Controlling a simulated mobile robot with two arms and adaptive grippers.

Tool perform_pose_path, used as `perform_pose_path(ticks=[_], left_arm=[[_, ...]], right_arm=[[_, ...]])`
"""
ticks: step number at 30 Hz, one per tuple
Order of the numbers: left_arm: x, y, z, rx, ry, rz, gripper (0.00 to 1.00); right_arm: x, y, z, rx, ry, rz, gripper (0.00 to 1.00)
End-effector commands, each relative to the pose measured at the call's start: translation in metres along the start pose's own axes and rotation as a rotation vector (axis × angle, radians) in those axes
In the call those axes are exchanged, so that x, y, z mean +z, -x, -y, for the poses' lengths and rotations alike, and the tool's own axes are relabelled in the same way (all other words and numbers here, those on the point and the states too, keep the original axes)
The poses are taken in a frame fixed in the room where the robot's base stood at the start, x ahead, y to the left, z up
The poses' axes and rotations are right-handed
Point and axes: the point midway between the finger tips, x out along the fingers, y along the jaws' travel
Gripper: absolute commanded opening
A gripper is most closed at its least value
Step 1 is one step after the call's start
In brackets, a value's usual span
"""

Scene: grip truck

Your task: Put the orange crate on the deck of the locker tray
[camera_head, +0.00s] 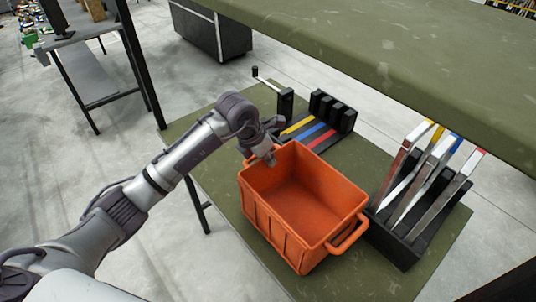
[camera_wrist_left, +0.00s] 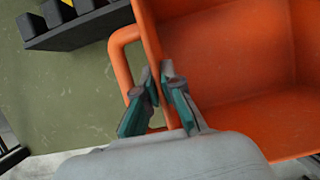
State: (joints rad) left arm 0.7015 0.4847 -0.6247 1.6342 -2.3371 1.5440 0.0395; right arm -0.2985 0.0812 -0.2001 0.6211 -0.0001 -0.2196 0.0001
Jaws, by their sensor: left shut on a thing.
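The orange crate (camera_head: 300,185) is empty and open at the top, over the lower green surface (camera_head: 360,270). I cannot tell whether it rests on it or hangs just above. My left gripper (camera_head: 270,157) is at its far left rim. In the left wrist view the fingers of the gripper (camera_wrist_left: 160,88) are shut on the wall of the crate (camera_wrist_left: 220,50), beside its loop handle (camera_wrist_left: 117,65). Another loop handle faces the near right. I cannot tell which surface is the locker tray. My right gripper is not in view.
A black rack with coloured strips (camera_head: 333,113) stands behind the crate. A second black rack with upright silver bars (camera_head: 408,225) stands close on its right. A higher green shelf (camera_head: 410,50) overhangs at the back right. A dark post (camera_head: 140,65) rises at the left.

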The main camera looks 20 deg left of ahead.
Motion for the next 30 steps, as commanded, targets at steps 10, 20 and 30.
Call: perform_pose_path(ticks=[10,20,30], left_arm=[[0.0,-0.003,0.0,0.0,0.0,0.006,0.0],[-0.001,-0.004,-0.001,0.001,0.0,0.002,0.31],[-0.001,0.01,-0.002,0.005,-0.002,0.005,0.31]], right_arm=[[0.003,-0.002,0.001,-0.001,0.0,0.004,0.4],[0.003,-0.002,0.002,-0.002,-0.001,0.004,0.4],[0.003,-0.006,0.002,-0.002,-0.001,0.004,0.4]])
